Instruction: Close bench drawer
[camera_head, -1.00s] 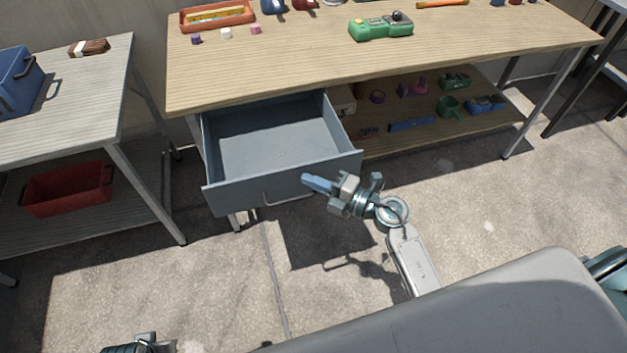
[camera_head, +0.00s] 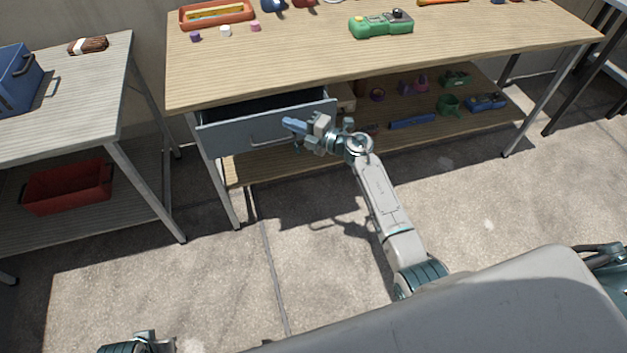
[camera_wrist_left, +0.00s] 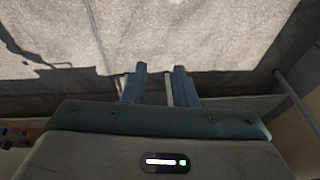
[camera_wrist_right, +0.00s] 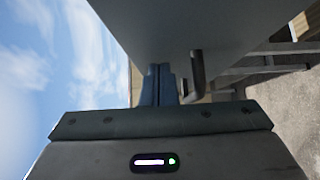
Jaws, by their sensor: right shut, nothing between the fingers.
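The grey bench drawer (camera_head: 235,136) is under the left end of the wooden bench. My left gripper is open and empty in the left wrist view (camera_wrist_left: 159,80), away from the drawer.
The wooden bench (camera_head: 300,72) carries a green tool case (camera_head: 380,26) and an orange tray (camera_head: 217,14). Its lower shelf (camera_head: 270,165) holds several small items. A side table (camera_head: 85,85) with a red bin (camera_head: 68,187) below stands left. The floor in front is clear.

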